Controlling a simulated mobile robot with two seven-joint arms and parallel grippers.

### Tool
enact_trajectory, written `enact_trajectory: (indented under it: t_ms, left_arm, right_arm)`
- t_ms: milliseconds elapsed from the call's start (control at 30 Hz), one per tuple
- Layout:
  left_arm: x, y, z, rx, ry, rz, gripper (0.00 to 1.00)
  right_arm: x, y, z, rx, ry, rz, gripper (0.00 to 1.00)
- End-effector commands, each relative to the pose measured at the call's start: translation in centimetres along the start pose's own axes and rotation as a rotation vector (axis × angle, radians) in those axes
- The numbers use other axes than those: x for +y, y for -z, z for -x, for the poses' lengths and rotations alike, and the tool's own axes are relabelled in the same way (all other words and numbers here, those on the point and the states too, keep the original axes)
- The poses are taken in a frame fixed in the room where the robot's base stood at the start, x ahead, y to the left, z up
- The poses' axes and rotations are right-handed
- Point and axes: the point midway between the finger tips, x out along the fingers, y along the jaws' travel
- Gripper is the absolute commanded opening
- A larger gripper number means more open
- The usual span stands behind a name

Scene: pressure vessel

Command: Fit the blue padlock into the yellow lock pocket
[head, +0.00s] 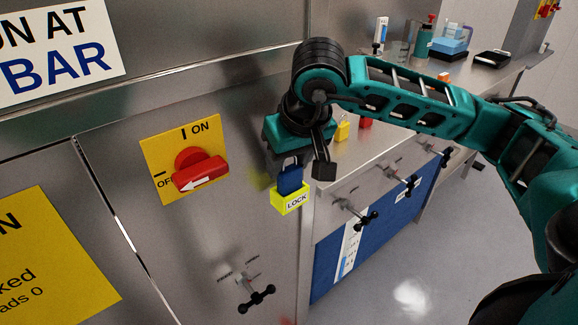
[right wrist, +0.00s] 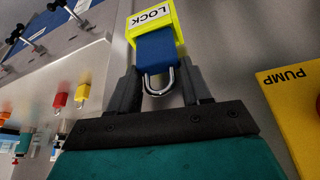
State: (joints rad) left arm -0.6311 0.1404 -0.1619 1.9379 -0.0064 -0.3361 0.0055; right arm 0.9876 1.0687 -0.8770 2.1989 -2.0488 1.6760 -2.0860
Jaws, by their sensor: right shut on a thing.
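The blue padlock (head: 290,180) has a blue body and a metal shackle. It also shows in the right wrist view (right wrist: 157,52), with the shackle toward my gripper. My right gripper (head: 299,169) is shut on the padlock, one finger on each side. The yellow lock pocket (head: 292,203), labelled LOCK, is on the steel cabinet front; it also shows in the right wrist view (right wrist: 152,17). The padlock body is at the pocket's mouth, its lower end hidden by the pocket's front. I cannot tell how deep it sits. My left gripper is not in view.
Left of the pocket is a red rotary switch (head: 201,174) on a yellow plate. A small black valve handle (head: 257,297) is below. A steel bench (head: 372,160) to the right has more black handles, and yellow and red padlocks (head: 343,131) on top.

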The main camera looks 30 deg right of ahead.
Motion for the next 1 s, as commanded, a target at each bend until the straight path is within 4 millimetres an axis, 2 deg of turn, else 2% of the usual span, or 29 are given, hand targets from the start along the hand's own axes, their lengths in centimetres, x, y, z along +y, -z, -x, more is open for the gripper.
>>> enact_trajectory:
  t_ms: [133,333,500,533,800,1000]
  left_arm:
    - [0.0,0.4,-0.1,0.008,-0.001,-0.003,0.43]
    - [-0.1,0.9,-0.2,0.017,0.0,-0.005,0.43]
    - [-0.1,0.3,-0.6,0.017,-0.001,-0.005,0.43]
    - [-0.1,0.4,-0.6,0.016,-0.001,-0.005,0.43]
    - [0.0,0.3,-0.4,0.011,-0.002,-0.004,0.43]
    - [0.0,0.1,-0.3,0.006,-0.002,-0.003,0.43]
  right_arm:
    - [0.0,-0.8,-1.7,-0.002,0.0,0.0,0.15]
    - [0.0,-0.8,-1.7,0.001,0.001,-0.001,0.15]
    - [0.0,-0.9,-2.2,0.001,0.001,-0.001,0.15]
    - [0.0,-0.9,-2.2,0.0,0.0,-0.001,0.49]
    - [0.0,-0.9,-2.0,-0.001,0.0,-0.001,0.75]
    - [0.0,-0.9,-2.0,-0.001,0.0,-0.001,0.75]
